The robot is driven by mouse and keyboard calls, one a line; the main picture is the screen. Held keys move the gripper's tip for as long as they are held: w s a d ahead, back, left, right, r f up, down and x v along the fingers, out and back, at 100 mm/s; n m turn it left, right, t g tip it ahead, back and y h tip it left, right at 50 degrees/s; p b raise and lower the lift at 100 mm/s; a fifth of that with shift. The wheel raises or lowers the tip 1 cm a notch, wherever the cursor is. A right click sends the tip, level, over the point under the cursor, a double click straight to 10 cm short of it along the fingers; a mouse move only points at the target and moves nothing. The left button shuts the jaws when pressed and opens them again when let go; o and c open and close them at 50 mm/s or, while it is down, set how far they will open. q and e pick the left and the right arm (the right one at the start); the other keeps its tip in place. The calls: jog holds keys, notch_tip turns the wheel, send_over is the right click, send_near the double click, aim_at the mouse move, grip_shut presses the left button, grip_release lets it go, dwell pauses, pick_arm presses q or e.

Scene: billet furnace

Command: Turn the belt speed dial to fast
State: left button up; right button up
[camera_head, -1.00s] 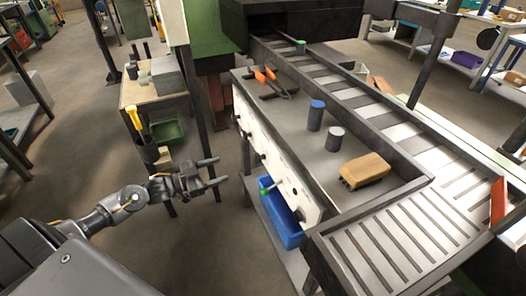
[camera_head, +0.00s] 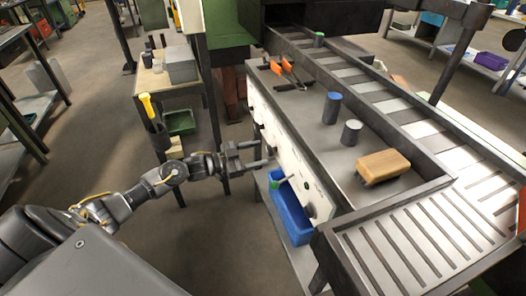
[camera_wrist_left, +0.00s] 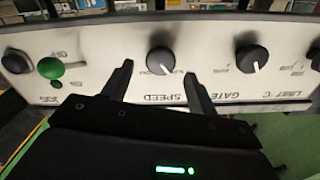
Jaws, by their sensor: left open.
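The belt speed dial (camera_wrist_left: 160,60) is a round black knob with a white pointer mark, above the upside-down word SPEED in the left wrist view. It sits on a white control panel (camera_wrist_left: 105,85), which faces the aisle in the head view (camera_head: 318,190). My left gripper (camera_head: 262,153) is open and empty in front of this panel. In the left wrist view its fingers (camera_wrist_left: 159,80) point at the speed dial, one on each side below it. I cannot tell whether they touch it. My right gripper is not in view.
Beside the dial are a black GATE knob (camera_wrist_left: 251,58) and a green JOG button (camera_wrist_left: 50,68). A blue bin (camera_head: 290,215) stands under the panel. The bench top holds orange-handled tongs (camera_head: 287,72), two cylinders and a wooden-backed brush (camera_head: 383,166). A small table (camera_head: 150,85) stands left.

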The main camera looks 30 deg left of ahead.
aim_at(270, 151)
pick_arm(q)
jog(key=shift+x, duration=1)
jog(key=shift+w+d, duration=0.1)
jog(key=shift+w, duration=0.05)
jog(key=shift+d, duration=0.1)
jog(key=c, duration=1)
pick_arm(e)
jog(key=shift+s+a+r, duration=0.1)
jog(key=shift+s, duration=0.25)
